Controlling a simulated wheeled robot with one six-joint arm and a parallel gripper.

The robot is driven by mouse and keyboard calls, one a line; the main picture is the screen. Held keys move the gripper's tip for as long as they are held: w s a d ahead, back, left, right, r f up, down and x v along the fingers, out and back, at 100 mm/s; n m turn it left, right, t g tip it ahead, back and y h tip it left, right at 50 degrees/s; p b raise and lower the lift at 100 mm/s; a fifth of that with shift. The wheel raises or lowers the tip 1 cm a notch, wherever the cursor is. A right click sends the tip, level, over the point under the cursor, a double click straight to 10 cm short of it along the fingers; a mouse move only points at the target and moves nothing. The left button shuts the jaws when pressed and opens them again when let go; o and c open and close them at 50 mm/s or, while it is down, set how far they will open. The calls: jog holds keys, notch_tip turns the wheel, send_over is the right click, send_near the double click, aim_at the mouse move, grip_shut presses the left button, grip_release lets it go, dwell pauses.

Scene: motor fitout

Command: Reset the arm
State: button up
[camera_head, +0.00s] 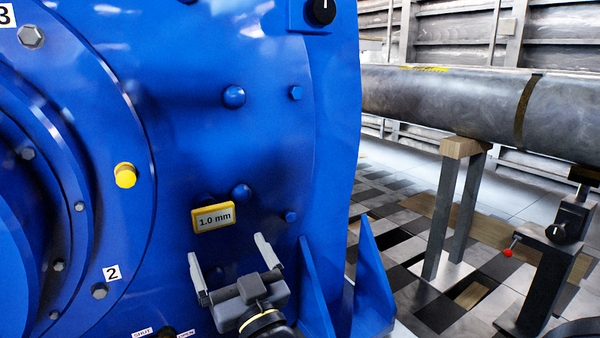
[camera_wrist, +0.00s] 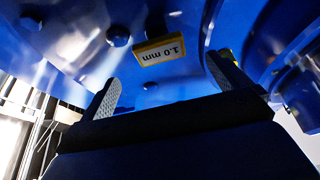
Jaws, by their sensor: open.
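My gripper (camera_head: 230,263) is open and empty in front of the big blue motor housing (camera_head: 220,140). Its two fingers point up toward a yellow-framed "1.0 mm" plate (camera_head: 213,217) on the housing. The plate is just above the fingertips in the head view and does not lie between them. In the wrist view the fingers (camera_wrist: 165,85) stand apart, with the "1.0 mm" plate (camera_wrist: 160,50) beyond them, upside down. I cannot tell the exact gap between fingers and housing.
A yellow bolt head (camera_head: 125,175) and several blue bolts stick out of the housing. A black knob (camera_head: 321,11) is at the top. Blue ribs (camera_head: 370,280) stand right of my gripper. A grey pipe (camera_head: 460,105) rests on a stand (camera_head: 447,205) at right, near a black-knobbed post (camera_head: 562,235).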

aim_at(215, 219)
jog(key=b+x, duration=0.1)
jog(key=x, duration=0.7)
jog(key=shift+w+a, duration=0.2)
jog(key=shift+w, duration=0.15)
jog(key=shift+s+r, duration=0.1)
jog(key=shift+r, duration=0.15)
jog(key=s+d+p, duration=0.1)
jog(key=s+p, duration=0.1)
jog(key=shift+s+d+r, duration=0.1)
jog(key=shift+s+d, duration=0.3)
jog(key=shift+p, duration=0.45)
jog(key=shift+f, duration=0.2)
